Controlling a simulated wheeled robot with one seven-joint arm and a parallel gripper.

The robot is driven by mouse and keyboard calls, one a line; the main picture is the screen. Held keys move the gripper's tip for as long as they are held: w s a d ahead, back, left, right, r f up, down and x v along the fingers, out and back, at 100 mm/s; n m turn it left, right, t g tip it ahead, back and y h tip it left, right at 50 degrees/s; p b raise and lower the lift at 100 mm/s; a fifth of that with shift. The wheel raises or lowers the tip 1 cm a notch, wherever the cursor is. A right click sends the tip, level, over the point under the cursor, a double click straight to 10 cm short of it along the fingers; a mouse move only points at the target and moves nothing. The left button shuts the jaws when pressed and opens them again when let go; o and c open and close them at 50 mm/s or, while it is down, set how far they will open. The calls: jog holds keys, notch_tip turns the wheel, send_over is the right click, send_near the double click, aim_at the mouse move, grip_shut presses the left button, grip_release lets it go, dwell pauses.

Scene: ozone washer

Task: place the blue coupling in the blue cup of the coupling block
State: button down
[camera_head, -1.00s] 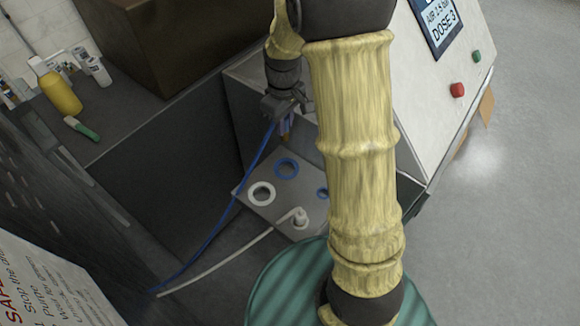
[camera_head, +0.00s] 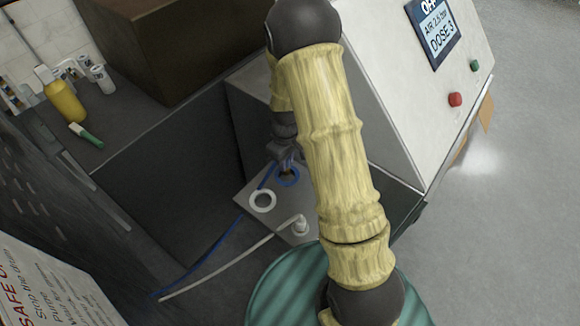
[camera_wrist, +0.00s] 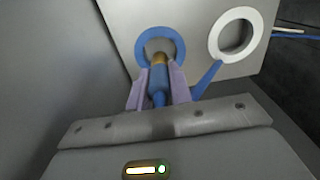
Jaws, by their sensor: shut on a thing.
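My gripper (camera_wrist: 158,86) is shut on the blue coupling (camera_wrist: 157,92), a blue body with a brass tip pointing away from the wrist. In the wrist view the brass tip overlaps the lower part of the opening in the blue cup (camera_wrist: 143,42). I cannot tell whether the tip is above the cup or just inside it. In the head view my gripper (camera_head: 285,158) is low over the coupling block (camera_head: 246,195), at the blue cup (camera_head: 294,182). The coupling is mostly hidden there. A white cup (camera_head: 254,203) is beside the blue one.
A blue hose (camera_head: 215,255) trails down-left from the gripper. The washer's sloped panel (camera_head: 420,110) rises at right; a dark wall (camera_head: 180,155) is at left.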

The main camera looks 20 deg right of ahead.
jog(key=shift+f+p, duration=0.35)
jog(key=shift+f, duration=1.8)
jog(key=shift+f, duration=0.15)
jog(key=c, duration=1.3)
grip_release()
jog(key=shift+o, duration=0.2)
notch_tip(320, 180, up, 12)
jog(key=shift+r+b, duration=0.15)
jog(key=shift+b, duration=0.9)
